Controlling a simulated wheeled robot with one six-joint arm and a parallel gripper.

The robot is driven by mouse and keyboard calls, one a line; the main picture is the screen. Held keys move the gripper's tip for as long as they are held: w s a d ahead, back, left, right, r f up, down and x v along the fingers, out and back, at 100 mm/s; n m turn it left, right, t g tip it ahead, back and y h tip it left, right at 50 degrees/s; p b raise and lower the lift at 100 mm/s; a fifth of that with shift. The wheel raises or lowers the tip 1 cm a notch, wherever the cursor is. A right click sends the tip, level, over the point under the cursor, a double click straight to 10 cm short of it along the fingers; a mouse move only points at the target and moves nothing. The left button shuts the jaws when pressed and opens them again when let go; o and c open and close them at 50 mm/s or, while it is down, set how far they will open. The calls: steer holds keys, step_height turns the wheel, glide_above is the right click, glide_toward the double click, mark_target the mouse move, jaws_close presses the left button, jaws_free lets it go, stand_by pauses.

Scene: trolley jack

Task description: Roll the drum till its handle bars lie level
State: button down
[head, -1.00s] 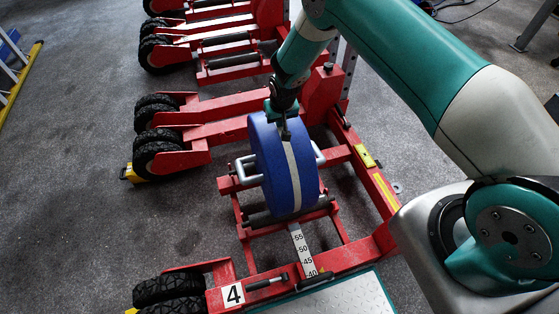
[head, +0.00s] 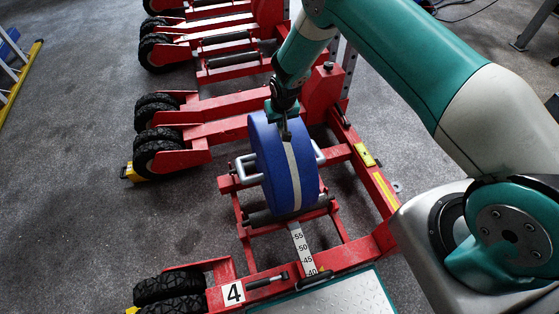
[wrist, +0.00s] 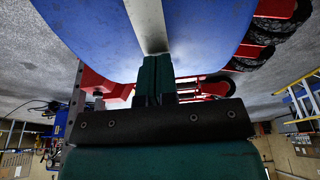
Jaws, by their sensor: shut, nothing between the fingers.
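The blue drum (head: 273,165) with a pale stripe (head: 292,170) around its rim sits on the rollers (head: 262,217) of the red trolley jack (head: 340,255). A grey handle bar (head: 247,171) sticks out on its left face and another (head: 318,153) on its right; the left one looks slightly tilted in the head view. My gripper (head: 286,136) is at the top of the drum's rim, by the stripe. In the wrist view the fingers (wrist: 157,57) are together with nothing between them, at the stripe's near end, touching or very close to the blue rim (wrist: 205,30).
Black wheels (head: 157,150) on red arms stand left of the drum, with more red jacks behind. Open grey floor (head: 70,200) lies to the left.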

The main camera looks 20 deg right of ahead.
steer(key=shift+r, duration=0.25)
stand_by(0.8)
steer(key=shift+r+p, duration=0.15)
steer(key=shift+p, duration=0.2)
steer(key=shift+r+p, duration=1.55)
steer(key=shift+r, duration=0.9)
